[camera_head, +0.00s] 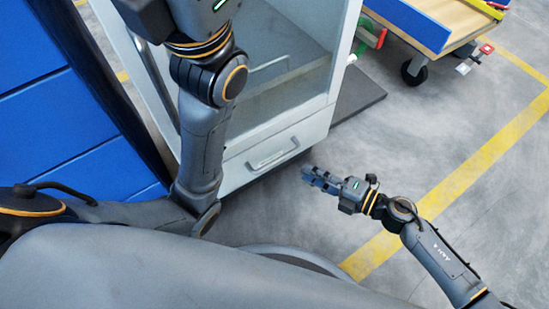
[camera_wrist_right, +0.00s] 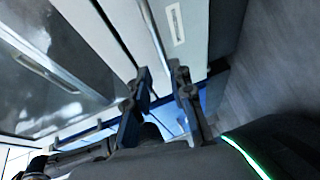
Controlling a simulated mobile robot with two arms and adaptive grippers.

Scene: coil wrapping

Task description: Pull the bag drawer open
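The bag drawer (camera_head: 240,168) is the pale front at the bottom of a light grey cabinet, and it looks shut. Its handle (camera_head: 272,153) is a pale bar in the middle of that front. My right gripper (camera_head: 313,178) is in front of and to the right of the handle, apart from it. In the right wrist view, the two fingers of my right gripper (camera_wrist_right: 160,75) are spread with nothing seen held between them. A pale panel (camera_wrist_right: 192,42) with a narrow slot-like mark shows beyond them. My left arm rises past the cabinet; its fingers are outside the view.
The cabinet (camera_head: 326,70) has a large glass front above the drawer. A blue cabinet (camera_head: 50,125) stands at the left. A wheeled cart (camera_head: 425,30) stands at the top right. Grey floor with a yellow line (camera_head: 480,155) is clear on the right.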

